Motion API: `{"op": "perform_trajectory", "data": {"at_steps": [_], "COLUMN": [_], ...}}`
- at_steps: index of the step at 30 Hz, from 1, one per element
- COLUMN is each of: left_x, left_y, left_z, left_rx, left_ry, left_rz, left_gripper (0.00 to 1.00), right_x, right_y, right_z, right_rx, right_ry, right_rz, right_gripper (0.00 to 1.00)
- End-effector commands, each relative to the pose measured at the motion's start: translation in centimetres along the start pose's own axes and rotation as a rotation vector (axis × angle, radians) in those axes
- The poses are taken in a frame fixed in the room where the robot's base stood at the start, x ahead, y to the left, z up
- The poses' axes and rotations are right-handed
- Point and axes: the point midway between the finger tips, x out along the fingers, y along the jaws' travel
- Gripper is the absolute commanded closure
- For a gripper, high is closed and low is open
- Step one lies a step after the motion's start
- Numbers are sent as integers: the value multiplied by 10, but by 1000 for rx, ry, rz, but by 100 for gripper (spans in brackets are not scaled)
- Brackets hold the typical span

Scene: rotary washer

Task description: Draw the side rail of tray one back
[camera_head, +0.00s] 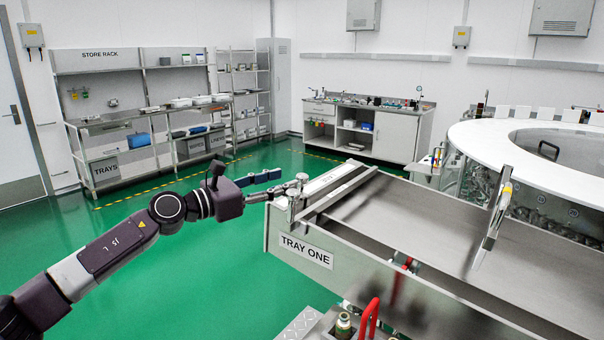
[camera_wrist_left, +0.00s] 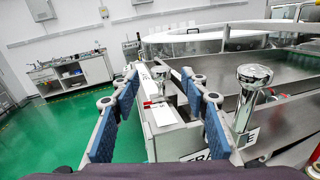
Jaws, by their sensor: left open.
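Tray one (camera_head: 400,262) is a long, shallow metal tray with a TRAY ONE label (camera_head: 306,251) on its near-left wall. A metal rail (camera_head: 342,190) lies across its left end, with a small metal fitting (camera_head: 297,208) at the near end. My left gripper (camera_head: 292,183) is open at that near-left corner, its blue-padded fingers beside the fitting. In the left wrist view the open fingers (camera_wrist_left: 160,88) stand either side of a pale strip and a small chrome knob (camera_wrist_left: 160,73). A larger chrome knob (camera_wrist_left: 254,76) stands right of them. I cannot tell whether the fingers touch anything.
A round white washer (camera_head: 540,150) stands at the right, and an upright metal piece (camera_head: 492,225) rises over the tray. A red curved handle (camera_head: 370,318) is below the tray. Green floor (camera_head: 190,270) left of the tray is clear. Shelves (camera_head: 120,140) line the back.

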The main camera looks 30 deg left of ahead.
Motion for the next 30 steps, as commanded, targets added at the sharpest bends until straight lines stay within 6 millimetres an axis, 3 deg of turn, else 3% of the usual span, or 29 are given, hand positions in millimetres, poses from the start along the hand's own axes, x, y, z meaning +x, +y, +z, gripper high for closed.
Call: {"op": "perform_trajectory", "data": {"at_steps": [5,15,21,30], "left_x": [13,43,58,65], "left_y": [-1,-1,0,-2], "left_z": [4,5,2,0], "left_rx": [-1,-1,-2,-1], "left_ry": [-3,-3,-2,0], "left_rz": [-2,-2,-1,-3], "left_gripper": [59,59,59,59], "right_x": [-10,-32,-40,-42], "right_y": [-3,3,4,5], "right_z": [19,0,-2,0], "right_rx": [1,2,2,1], "right_ry": [-28,-4,-3,-5], "right_rz": [-3,3,4,5], "right_gripper": [73,73,73,73]}}
